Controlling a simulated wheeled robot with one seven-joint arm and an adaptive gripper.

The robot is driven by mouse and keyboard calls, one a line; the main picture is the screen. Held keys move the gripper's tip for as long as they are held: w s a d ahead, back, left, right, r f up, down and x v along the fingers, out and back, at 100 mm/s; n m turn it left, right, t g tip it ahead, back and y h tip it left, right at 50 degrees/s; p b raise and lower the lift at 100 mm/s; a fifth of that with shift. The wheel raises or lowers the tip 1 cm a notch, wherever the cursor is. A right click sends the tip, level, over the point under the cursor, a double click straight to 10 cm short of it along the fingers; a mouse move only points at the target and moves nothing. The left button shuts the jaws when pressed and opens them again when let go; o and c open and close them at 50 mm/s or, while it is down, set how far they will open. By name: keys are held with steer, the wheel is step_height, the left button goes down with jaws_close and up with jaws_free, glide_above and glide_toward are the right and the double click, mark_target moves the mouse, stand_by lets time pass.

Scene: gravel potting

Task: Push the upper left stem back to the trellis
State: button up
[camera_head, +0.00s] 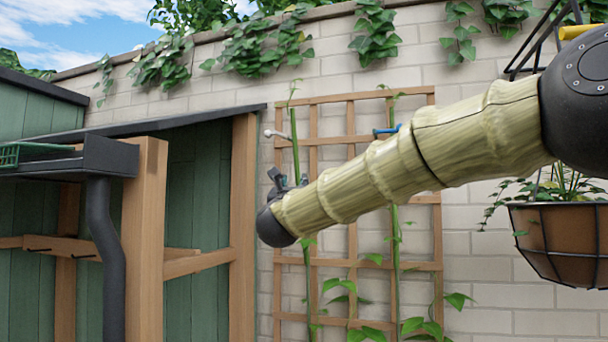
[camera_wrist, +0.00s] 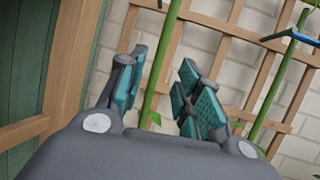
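The wooden trellis (camera_head: 351,122) stands against the pale brick wall. The left green stem (camera_head: 295,150) rises along its left side, and my gripper (camera_head: 284,184) covers part of it. In the wrist view the stem (camera_wrist: 161,75) shows between my two teal-padded fingers (camera_wrist: 163,95), which are apart. I cannot tell whether a finger touches it. The gap between stem and trellis slats (camera_wrist: 222,35) is hard to judge. A pale clip or tie (camera_head: 277,134) sits near the stem's upper part.
A second stem (camera_head: 396,240) with a blue clip (camera_head: 386,131) stands to the right on the trellis. A hanging basket planter (camera_head: 562,240) is at the right. A wooden shed post (camera_head: 243,220) stands close left of my gripper.

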mark_target(297, 177)
steer(key=p+x, duration=0.5)
steer(key=x, duration=0.3)
steer(key=shift+w, duration=0.3)
jaws_close()
